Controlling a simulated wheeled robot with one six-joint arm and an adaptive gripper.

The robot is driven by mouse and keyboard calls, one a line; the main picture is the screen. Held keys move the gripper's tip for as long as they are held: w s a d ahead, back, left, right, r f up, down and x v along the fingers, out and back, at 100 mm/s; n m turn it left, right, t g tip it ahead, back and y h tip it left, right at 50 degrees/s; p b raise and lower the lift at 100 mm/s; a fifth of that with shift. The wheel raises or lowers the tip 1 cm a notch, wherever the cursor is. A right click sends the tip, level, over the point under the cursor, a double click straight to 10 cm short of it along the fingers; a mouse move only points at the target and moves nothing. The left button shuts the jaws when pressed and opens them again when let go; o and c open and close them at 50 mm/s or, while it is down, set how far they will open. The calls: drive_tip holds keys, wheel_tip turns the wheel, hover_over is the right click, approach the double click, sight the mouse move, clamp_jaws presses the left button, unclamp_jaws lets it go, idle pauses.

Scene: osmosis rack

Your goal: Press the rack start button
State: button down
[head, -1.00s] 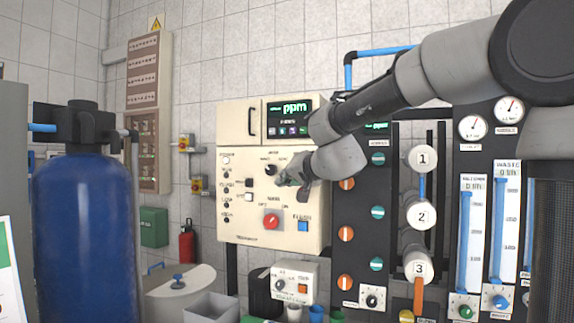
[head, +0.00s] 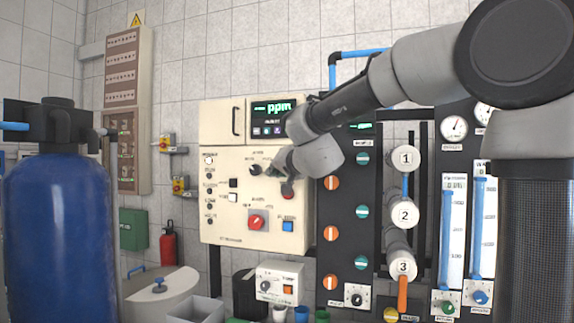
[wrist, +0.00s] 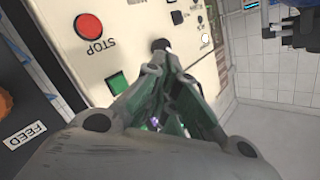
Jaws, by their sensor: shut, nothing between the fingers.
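The cream control panel (head: 225,235) stands at the middle of the head view. In the wrist view it shows a red button (wrist: 89,25) labelled STOP and a green square button (wrist: 118,83) beside it, its label not visible. The red button also shows in the head view (head: 287,190), just below my gripper (head: 268,172); the green one is hidden there. My gripper is shut and empty, in front of the panel's upper right. In the wrist view its fingertips (wrist: 165,58) lie right of the green button, close to a black knob (wrist: 161,44); I cannot tell whether they touch the panel.
A red rotary switch (head: 257,222) and a blue button (head: 288,226) sit lower on the panel. A dark valve board (head: 345,205) and pipes stand at right. A blue tank (head: 57,230) stands at left. A small control box (head: 280,275) stands below the panel.

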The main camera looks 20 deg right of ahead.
drive_tip(key=w+d, duration=0.4)
drive_tip(key=w, duration=0.2)
drive_tip(key=shift+w, duration=0.3)
drive_tip(key=shift+w+d, duration=0.15)
drive_tip(key=shift+d, duration=0.1)
idle(1.3)
drive_tip(key=shift+w+d, duration=0.15)
drive_tip(key=shift+w, duration=0.05)
drive_tip(key=shift+w+d, duration=0.2)
drive_tip(key=shift+w, duration=0.2)
idle(0.6)
drive_tip(key=shift+s, duration=0.1)
drive_tip(key=shift+s+a, duration=0.5)
drive_tip(key=shift+s, duration=0.15)
drive_tip(key=s+a, duration=0.2)
drive_tip(key=s, duration=0.2)
drive_tip(key=shift+s+a, duration=0.1)
drive_tip(key=shift+a, duration=0.3)
